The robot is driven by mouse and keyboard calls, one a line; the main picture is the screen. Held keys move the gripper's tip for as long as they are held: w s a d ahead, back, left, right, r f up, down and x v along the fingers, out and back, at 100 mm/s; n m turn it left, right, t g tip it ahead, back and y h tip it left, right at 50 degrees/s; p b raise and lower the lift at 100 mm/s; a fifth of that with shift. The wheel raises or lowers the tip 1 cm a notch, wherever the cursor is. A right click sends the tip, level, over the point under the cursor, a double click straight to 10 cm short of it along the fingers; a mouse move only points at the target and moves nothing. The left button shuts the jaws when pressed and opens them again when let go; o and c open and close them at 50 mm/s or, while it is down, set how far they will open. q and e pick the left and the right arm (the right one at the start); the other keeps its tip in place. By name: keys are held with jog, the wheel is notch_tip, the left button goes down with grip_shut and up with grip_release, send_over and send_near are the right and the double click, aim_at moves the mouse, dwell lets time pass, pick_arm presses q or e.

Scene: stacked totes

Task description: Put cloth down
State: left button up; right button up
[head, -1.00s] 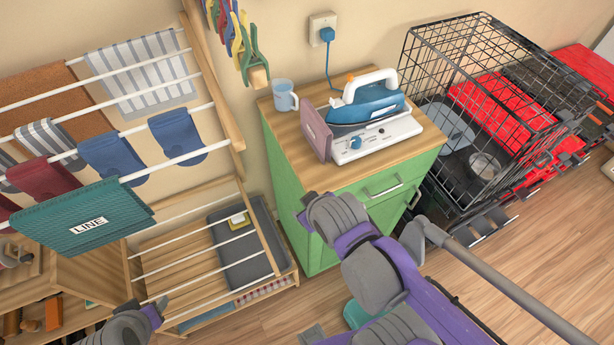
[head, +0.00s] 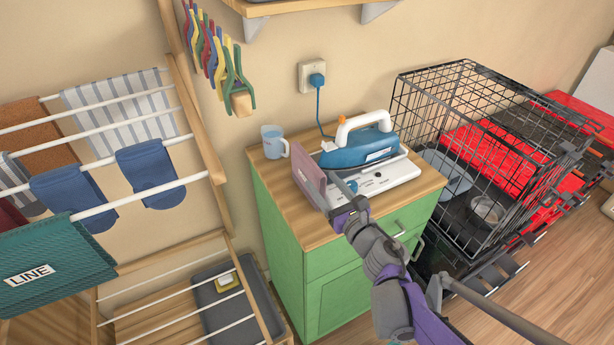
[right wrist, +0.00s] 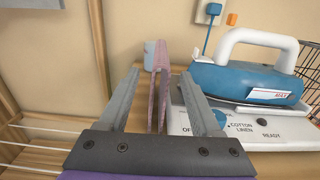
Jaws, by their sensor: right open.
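A folded mauve cloth (head: 308,176) stands on edge on the wooden top of the green cabinet (head: 340,270), at the left end of the white iron base (head: 376,180). In the right wrist view the cloth (right wrist: 160,88) shows nearly edge-on between my right gripper's two fingers, with a gap on each side. My right gripper (head: 338,190) is open at the cloth's right side in the head view, low over the cabinet top. How far the fingers reach along the cloth is hard to tell. My left gripper is out of view.
A blue iron (head: 358,145) rests on the base, close to my right finger. A light blue mug (head: 274,142) stands behind the cloth. A drying rack (head: 160,138) with clothes is at the left, a wire crate (head: 470,140) at the right. The front cabinet top is clear.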

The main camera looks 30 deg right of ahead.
aim_at(308, 159)
jog(key=w, duration=0.6)
jog(key=w+d, duration=0.1)
jog(key=w, duration=0.1)
jog(key=shift+w+r, duration=0.2)
jog(key=shift+w, duration=0.2)
grip_shut()
